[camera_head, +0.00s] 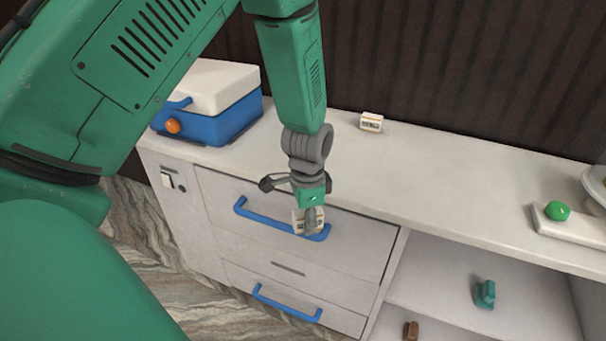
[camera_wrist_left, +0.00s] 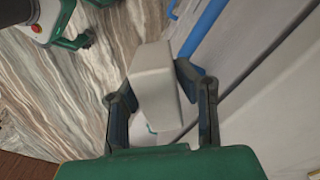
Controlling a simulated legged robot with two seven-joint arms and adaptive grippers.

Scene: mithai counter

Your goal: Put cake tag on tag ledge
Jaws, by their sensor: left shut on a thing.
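My left gripper (camera_head: 309,208) is shut on a small cream-white block with a dark printed face, which looks like a cake tag (camera_head: 299,221). It holds the tag in front of the upper drawer, close to that drawer's blue handle and below the counter's front edge. In the left wrist view the two dark fingers press on both sides of the pale tag (camera_wrist_left: 157,88), whose plain side faces the camera. A similar small block with a yellow stripe and dark print (camera_head: 371,121) stands on the counter at the back. I cannot tell which surface is the tag ledge. My right gripper is out of view.
A blue box with a white lid (camera_head: 215,115) stands at the counter's left. A white slab (camera_head: 575,229) with a green piece (camera_head: 557,211) lies at the right. Blue drawer handles (camera_head: 265,216) stick out. The open shelf (camera_head: 450,283) holds small teal and brown objects. The mid-counter (camera_head: 440,180) is clear.

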